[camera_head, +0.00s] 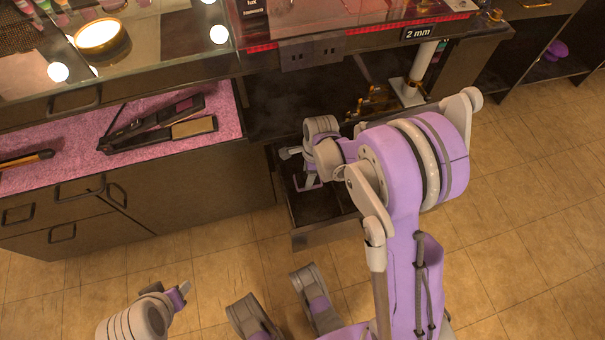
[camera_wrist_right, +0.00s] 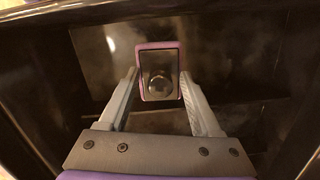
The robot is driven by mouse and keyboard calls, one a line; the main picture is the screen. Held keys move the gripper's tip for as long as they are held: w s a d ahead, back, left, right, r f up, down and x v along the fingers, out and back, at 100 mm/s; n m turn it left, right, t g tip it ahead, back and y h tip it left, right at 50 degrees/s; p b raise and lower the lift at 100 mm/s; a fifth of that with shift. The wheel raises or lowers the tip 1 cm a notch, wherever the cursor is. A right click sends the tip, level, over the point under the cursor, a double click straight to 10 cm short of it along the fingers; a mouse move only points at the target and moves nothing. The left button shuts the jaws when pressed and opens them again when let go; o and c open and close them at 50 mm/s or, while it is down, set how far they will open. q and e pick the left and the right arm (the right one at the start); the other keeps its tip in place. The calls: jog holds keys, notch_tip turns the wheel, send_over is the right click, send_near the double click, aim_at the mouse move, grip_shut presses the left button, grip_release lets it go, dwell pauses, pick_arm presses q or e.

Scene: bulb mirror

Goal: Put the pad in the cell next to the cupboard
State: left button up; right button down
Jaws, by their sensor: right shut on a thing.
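The pad (camera_wrist_right: 160,72) is a small dark, glossy rectangle with a pink-purple rim. In the wrist view it sits between the two fingertips of my right gripper (camera_wrist_right: 160,88), which is shut on it. In the head view my right gripper (camera_head: 308,172) is over or inside an open dark drawer (camera_head: 328,233), partly hidden by my arm, and a bit of the pad's pinkish edge (camera_head: 308,187) shows. I cannot tell whether the pad touches the drawer floor. The brown cupboard (camera_head: 190,190) stands just left of the drawer. My left gripper (camera_head: 182,290) is low at the left, apart from everything; its jaws are unclear.
A pink-topped counter (camera_head: 75,170) holds a dark hair straightener (camera_head: 160,133). A lit mirror glass (camera_head: 165,35) and a red-edged case (camera_head: 350,38) are above. Open dark shelves (camera_head: 515,60) with a purple item (camera_head: 555,50) stand at right. The tiled floor (camera_head: 540,220) is clear at right.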

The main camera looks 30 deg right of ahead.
notch_tip(320, 180, down, 5)
jog(key=shift+r+b, duration=0.1)
jog(key=shift+b, duration=0.4)
jog(key=w, duration=0.2)
jog(key=w+d+b, duration=0.1)
jog(key=w, duration=0.1)
jog(key=shift+w+f, duration=0.1)
jog(key=shift+f, duration=0.5)
jog(key=shift+f+b, duration=0.2)
jog(key=shift+b, duration=0.15)
jog(key=shift+c, duration=0.3)
grip_release()
jog(key=shift+r, duration=0.1)
